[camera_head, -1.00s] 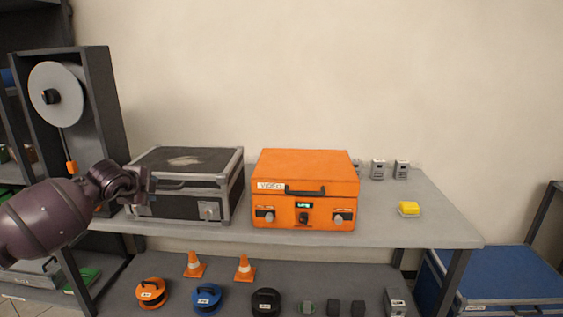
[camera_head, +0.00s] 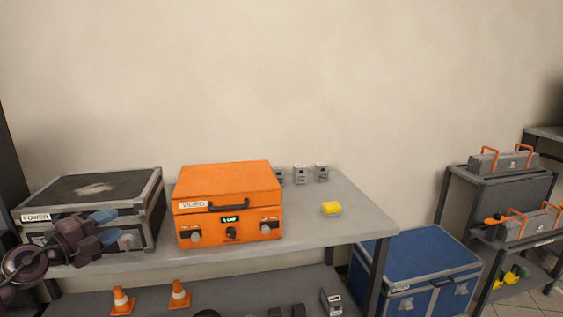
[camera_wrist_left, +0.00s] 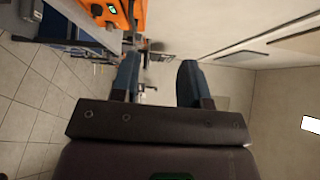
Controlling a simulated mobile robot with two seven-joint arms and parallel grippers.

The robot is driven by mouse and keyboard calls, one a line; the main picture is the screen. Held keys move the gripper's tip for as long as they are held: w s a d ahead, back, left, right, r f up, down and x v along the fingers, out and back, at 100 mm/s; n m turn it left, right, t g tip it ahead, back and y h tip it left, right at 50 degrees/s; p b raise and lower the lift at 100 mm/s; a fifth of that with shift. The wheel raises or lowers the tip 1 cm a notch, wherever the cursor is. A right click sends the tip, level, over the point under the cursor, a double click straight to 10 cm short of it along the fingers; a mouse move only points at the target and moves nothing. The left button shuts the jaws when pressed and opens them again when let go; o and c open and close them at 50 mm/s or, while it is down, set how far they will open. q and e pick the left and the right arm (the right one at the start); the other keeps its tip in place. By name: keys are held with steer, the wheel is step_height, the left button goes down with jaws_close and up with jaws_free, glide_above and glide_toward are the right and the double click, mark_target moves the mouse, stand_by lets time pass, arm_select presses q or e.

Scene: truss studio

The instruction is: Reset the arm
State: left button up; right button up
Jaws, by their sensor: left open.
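My left gripper (camera_head: 106,227) is at the lower left of the head view, in front of the black and silver POWER case (camera_head: 143,213). Its two blue fingers are apart with nothing between them. In the left wrist view the open fingers (camera_wrist_left: 160,82) also show empty, with the room beyond. The orange VIDEO case (camera_head: 228,205) stands shut on the table, to the right of the gripper. Its orange side also shows at the top of the left wrist view (camera_wrist_left: 118,12). My right gripper is in neither view.
The grey table (camera_head: 300,225) holds a yellow block (camera_head: 331,209) and small grey devices (camera_head: 300,174) at the back. Orange cones (camera_head: 179,294) stand on the lower shelf. A blue case (camera_head: 415,255) and a shelf rack (camera_head: 490,215) are at the right. The table's front right is clear.

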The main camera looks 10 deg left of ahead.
arm_select(q)
steer(key=s+d+f+n+g+y+p, duration=0.1)
steer(key=s+d+f+n+y, duration=0.3)
steer(key=s+f+n, duration=0.45)
steer(key=s+d+f+n+y, duration=0.3)
steer(key=s+f+n, duration=0.3)
steer(key=f, duration=0.6)
steer(key=s+d+f+n+g, duration=0.2)
steer(key=s+d+f+n, duration=0.1)
steer(key=s, duration=0.6)
steer(key=s+d+f+n+g+p, duration=0.1)
steer(key=s+d+f+n, duration=0.3)
steer(key=s, duration=0.5)
step_height(320, 180, down, 3)
steer(key=shift+d+f+g+p, duration=0.1)
steer(key=shift+d+g+p, duration=0.2)
steer(key=shift+d+g, duration=0.65)
steer(key=shift+s+d+n+t, duration=0.1)
steer(key=shift+d+n+t, duration=0.1)
steer(key=shift+n+t, duration=0.05)
